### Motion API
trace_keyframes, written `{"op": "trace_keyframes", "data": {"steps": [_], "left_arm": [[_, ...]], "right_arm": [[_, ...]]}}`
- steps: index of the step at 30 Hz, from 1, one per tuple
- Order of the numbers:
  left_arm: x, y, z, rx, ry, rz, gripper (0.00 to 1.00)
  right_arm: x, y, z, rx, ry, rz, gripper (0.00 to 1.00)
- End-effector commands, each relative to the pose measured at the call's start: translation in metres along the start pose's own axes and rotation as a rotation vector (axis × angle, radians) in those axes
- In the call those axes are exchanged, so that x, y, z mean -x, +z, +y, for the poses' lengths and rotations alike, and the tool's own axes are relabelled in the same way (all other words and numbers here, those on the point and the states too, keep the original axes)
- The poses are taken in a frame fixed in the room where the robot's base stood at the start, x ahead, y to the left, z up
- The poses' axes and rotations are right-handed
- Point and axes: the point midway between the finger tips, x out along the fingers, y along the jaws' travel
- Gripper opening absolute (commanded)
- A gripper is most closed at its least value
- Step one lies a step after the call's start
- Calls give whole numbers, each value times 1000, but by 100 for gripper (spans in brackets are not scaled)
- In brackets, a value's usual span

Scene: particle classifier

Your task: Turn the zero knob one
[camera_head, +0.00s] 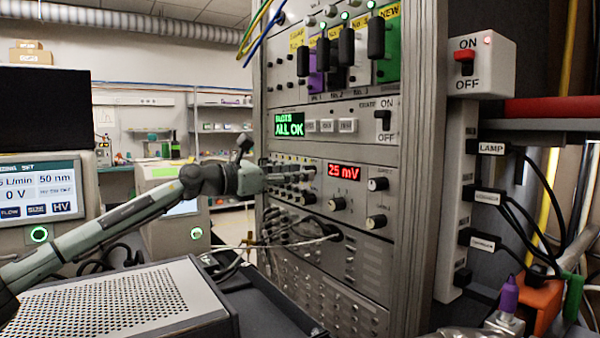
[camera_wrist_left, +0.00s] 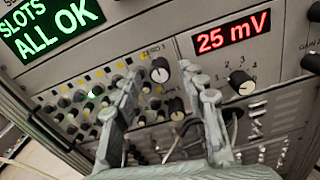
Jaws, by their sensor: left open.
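The zero knob one (camera_wrist_left: 160,71), black with a pale face, is on the rack panel under the label "ZERO 1". In the head view it is a small dark knob (camera_head: 308,171) left of the red display. My left gripper (camera_wrist_left: 167,84) is open, with one finger on each side of this knob in the wrist view; I cannot tell whether either finger touches it. In the head view the left gripper (camera_head: 268,178) reaches the panel from the left and hides part of the small knobs there. My right gripper cannot be made out.
A second knob (camera_wrist_left: 176,108) sits just below the first. The red display (camera_wrist_left: 232,32) reads 25 mV, with a numbered selector (camera_wrist_left: 241,82) beneath it. The green display (camera_head: 290,125) reads "ALL OK". Cables (camera_head: 300,240) hang below the panel. A perforated box (camera_head: 125,305) stands front left.

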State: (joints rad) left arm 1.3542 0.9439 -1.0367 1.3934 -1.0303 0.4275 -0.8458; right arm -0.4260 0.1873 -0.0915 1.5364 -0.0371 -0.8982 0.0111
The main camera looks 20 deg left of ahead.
Motion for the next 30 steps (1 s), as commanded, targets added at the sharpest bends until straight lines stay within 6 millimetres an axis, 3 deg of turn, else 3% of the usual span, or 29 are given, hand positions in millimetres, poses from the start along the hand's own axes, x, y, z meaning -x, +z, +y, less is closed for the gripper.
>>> {"op": "trace_keyframes", "data": {"steps": [4, 14, 30], "left_arm": [[0, 0, 0, 0, 0, 0, 42], [0, 0, 0, 0, 0, 0, 1], [0, -1, 0, 119, 0, 0, 0]], "right_arm": [[0, 4, -2, 1, -2, -7, 40], [0, 9, -11, -6, -15, -16, 40], [1, 9, -9, -5, -12, -15, 40]]}}
